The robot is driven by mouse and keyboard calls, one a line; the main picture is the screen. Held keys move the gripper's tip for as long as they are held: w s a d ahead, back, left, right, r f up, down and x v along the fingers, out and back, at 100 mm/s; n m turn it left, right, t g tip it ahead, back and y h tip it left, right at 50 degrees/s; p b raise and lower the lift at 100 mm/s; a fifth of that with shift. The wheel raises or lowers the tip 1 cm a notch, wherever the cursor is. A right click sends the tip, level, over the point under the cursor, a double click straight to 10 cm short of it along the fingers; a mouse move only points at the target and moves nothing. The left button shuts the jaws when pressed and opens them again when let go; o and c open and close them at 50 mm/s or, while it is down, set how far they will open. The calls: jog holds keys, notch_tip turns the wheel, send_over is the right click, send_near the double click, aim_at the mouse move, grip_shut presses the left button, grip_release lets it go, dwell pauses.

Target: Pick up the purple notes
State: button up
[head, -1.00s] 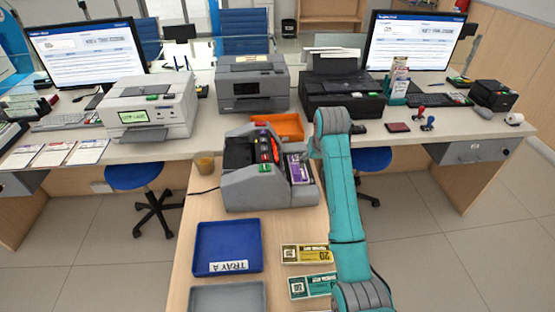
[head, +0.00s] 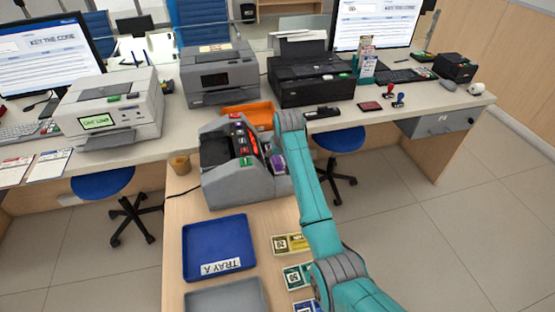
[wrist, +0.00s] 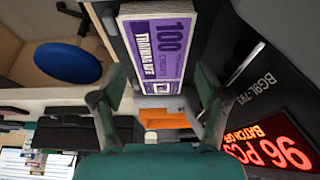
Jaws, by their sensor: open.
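The purple notes (wrist: 158,48) are a bundle marked 100, standing in the slot of the grey note counter (wrist: 275,75). In the head view the purple notes (head: 279,164) show as a small strip at the right side of the counter (head: 240,190), partly hidden by my arm. My gripper (wrist: 159,88) is open in the wrist view, with one finger on each side of the bundle's near end. No grip on the notes shows, and I cannot tell whether a finger touches them. In the head view my gripper is hidden behind my arm.
A blue tray (head: 218,245) and a grey tray (head: 225,296) lie in front of the counter. Yellow notes (head: 291,243), green notes (head: 298,276) and blue notes (head: 306,306) lie to their right.

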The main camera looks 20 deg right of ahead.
aim_at(279, 161)
jog(key=shift+x, duration=1.15)
jog(key=c, duration=1.1)
notch_tip(279, 161, up, 10)
jog(key=shift+d+r, duration=0.1)
